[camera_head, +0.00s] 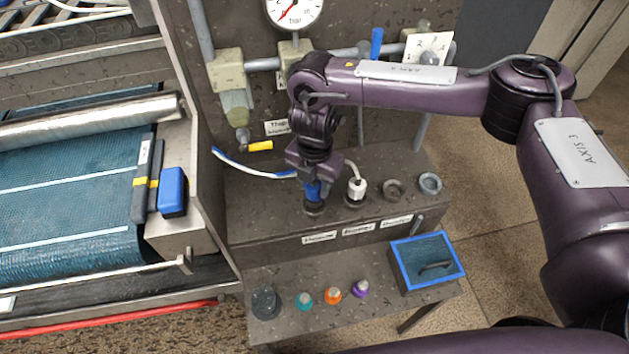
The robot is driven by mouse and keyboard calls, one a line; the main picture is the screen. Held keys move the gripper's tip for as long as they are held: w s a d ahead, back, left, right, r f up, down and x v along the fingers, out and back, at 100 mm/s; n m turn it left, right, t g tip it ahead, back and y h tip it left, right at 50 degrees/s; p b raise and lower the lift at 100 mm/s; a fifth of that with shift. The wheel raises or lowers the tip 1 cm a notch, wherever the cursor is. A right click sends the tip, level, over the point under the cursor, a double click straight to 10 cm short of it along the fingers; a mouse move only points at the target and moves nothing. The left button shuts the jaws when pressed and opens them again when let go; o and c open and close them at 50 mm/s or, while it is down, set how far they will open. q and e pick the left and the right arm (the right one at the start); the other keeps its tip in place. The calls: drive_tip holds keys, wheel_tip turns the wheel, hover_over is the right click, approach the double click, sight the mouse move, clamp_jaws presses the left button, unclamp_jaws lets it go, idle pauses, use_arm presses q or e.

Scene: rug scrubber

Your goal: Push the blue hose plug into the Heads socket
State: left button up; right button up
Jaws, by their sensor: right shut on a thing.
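The blue hose plug (313,193) is upright in my right gripper (314,178), which is shut on it and reaches down from above. A blue and white hose (250,168) runs to it from the left. The plug's lower end is at the leftmost socket (314,209) on the grey ledge; I cannot tell how deep it sits. A white plug (357,187) stands in the socket to its right. Two open sockets (393,188) (430,183) lie further right. The labels (358,228) on the ledge front are too small to read surely. My left gripper is out of view.
Above the ledge are pipes, a pressure gauge (294,12) and a yellow-handled valve (259,146). A lower shelf holds a dark cup (266,302), several coloured caps (333,295) and a blue-rimmed tray (403,284). The rug machine (70,212) fills the left.

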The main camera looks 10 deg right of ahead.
drive_tip(key=shift+f, duration=0.3)
drive_tip(key=shift+f+b, duration=0.7)
drive_tip(key=shift+f, duration=0.2)
drive_tip(key=shift+f, duration=0.15)
idle(0.3)
drive_tip(key=o, duration=1.2)
drive_tip(key=shift+c, duration=0.2)
wheel_tip(320, 180, up, 8)
drive_tip(key=shift+f, duration=0.1)
